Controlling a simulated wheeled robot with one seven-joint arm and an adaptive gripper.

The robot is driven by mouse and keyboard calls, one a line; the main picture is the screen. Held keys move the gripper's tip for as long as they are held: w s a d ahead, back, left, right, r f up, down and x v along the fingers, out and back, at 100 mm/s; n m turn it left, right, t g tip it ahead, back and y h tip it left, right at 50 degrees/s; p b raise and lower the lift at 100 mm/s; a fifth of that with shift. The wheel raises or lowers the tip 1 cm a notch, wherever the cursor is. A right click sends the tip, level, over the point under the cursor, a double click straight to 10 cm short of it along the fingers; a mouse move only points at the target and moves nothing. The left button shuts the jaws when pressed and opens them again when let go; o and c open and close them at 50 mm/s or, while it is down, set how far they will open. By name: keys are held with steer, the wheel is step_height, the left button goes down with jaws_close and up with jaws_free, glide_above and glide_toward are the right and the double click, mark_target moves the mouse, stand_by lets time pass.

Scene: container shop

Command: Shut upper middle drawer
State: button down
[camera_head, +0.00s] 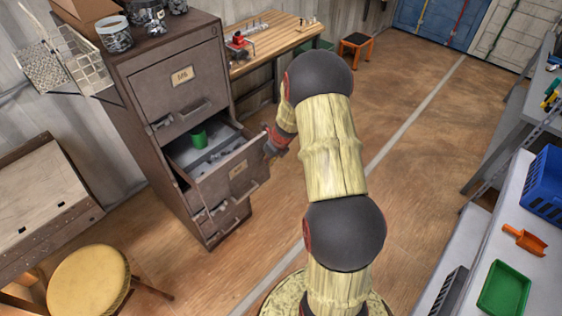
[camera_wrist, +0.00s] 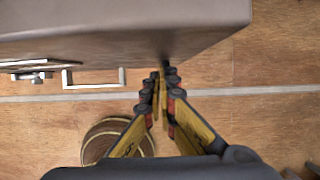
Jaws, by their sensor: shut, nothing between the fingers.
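A brown metal cabinet (camera_head: 178,60) stands at the left in the head view. Its upper middle drawer (camera_head: 237,177) is pulled out, and a green cup (camera_head: 199,137) stands inside it. The drawer front has a label holder and a handle. The handle (camera_wrist: 93,78) also shows in the wrist view, with the drawer (camera_wrist: 120,35) across the top. My gripper (camera_head: 270,150) is by the right end of the drawer front. In the wrist view my gripper (camera_wrist: 164,74) is shut and empty, its tips close to the drawer front; I cannot tell whether they touch.
A drawer below also shows a gap with small things (camera_head: 215,209). A round stool (camera_head: 88,282) stands front left. A wooden workbench (camera_head: 280,32) is beyond the cabinet. A counter with a blue crate (camera_head: 545,185) and green tray (camera_head: 504,288) is at right.

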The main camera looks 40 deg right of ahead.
mark_target(239, 136)
steer(key=w+p, duration=0.4)
steer(key=w, duration=0.1)
steer(key=w+a+p, duration=0.1)
steer(key=w+p, duration=0.3)
steer(key=w, duration=0.2)
steer(key=w+p, duration=0.4)
steer(key=w, duration=0.1)
steer(key=shift+w+a+r, duration=0.15)
steer(key=shift+w, duration=0.15)
steer(key=shift+w+p, duration=0.65)
steer(key=shift+w, duration=0.2)
steer(key=shift+s+f, duration=0.1)
steer(key=shift+f, duration=0.1)
